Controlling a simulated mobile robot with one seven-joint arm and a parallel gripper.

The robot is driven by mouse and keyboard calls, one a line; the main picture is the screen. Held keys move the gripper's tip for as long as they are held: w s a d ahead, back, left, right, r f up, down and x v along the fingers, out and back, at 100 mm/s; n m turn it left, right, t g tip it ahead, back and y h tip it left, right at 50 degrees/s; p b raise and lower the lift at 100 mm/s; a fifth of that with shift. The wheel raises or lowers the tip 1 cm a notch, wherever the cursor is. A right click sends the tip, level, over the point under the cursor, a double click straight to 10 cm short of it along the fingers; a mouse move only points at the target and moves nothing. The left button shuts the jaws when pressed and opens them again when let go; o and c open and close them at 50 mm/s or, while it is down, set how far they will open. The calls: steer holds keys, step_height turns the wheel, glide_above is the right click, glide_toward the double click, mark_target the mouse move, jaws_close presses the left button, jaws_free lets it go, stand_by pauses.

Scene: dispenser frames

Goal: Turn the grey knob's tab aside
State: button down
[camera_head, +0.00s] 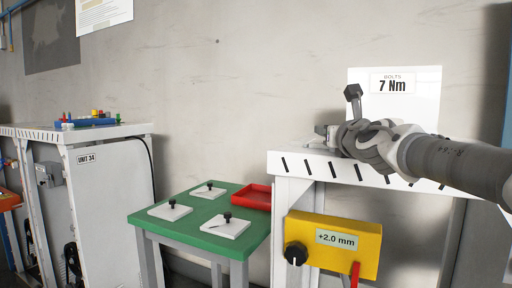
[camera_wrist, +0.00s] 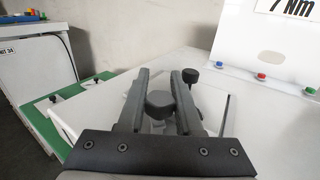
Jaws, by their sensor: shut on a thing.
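My gripper (camera_wrist: 160,76) shows in the wrist view with its two dark fingers on either side of a dark grey knob (camera_wrist: 158,104), and it is shut on it. Any tab on this knob is largely hidden by the fingers. A thin strip shows on the pale surface to the right of the fingers. In the head view my gripper (camera_head: 322,131) is low over the white bench top (camera_head: 285,163); the knob in it cannot be made out there.
A small black knob (camera_wrist: 191,76) stands just beyond the right finger. A white panel (camera_wrist: 238,50) with coloured buttons rises behind. A yellow box (camera_head: 345,262) with a black dial hangs on the bench front. A green table (camera_head: 150,222) with white plates and a red tray (camera_head: 257,199) stands left.

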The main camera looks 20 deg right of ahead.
steer(key=shift+a+f+n+t+y+b, duration=0.15)
steer(key=shift+n+y+b, duration=0.25)
steer(key=shift+y, duration=0.2)
steer(key=shift+a+n+t+y+b, duration=0.15)
steer(key=shift+n+y+b, duration=0.15)
steer(key=shift+y+b, duration=0.25)
steer(key=n+y, duration=0.2)
steer(key=y, duration=0.1)
steer(key=shift+w+a, duration=0.1)
steer(key=shift+a, duration=0.05)
steer(key=y, duration=0.1)
steer(key=n+y, duration=0.1)
steer(key=n+y+p, duration=0.1)
steer(key=shift+a+r, duration=0.25)
steer(key=shift+a+f+n+y+p, duration=0.15)
steer(key=shift+n+y+p, duration=0.15)
steer(key=shift+n+y, duration=0.35)
steer(key=shift+a+r+n+y+p, duration=0.1)
steer(key=shift+n+y+p, duration=0.2)
steer(key=shift+y, duration=0.6)
steer(key=c, duration=0.6)
jaws_free()
